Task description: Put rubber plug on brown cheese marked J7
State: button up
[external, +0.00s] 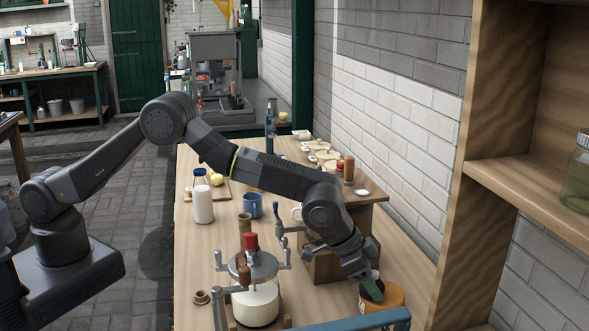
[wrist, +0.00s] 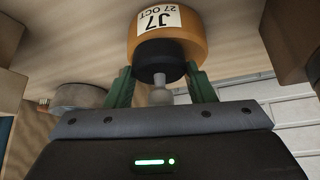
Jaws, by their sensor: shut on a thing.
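In the external view the cheese (external: 392,298) sits at the right front of the bench, partly hidden by my gripper (external: 371,289). In the wrist view my gripper (wrist: 159,72) has its green fingers shut on the black rubber plug (wrist: 161,66), with a grey knob between the fingers. The plug overlaps the near part of the cheese; I cannot tell whether they touch. The plug is not clear in the external view.
A churn-like pot with a red-topped lid (external: 257,266) and crank handles stands left of my gripper. A wooden stand (external: 330,264) is behind it, and a blue bar (external: 350,323) crosses in front. A tall wooden shelf (external: 485,150) rises at right. A blue mug (external: 252,205) stands farther back.

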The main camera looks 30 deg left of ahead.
jog(key=shift+f, duration=0.3)
jog(key=o, duration=1)
jog(key=shift+c, duration=0.2)
jog(key=shift+r, duration=0.2)
jog(key=shift+a+r, duration=0.1)
jog(key=shift+r, duration=0.05)
jog(key=b+v, duration=0.2)
jog(key=v, duration=0.9)
jog(key=shift+a+r+b, duration=0.2)
jog(key=shift+r+b, duration=0.05)
jog(key=shift+b, duration=0.05)
jog(key=shift+s, duration=0.15)
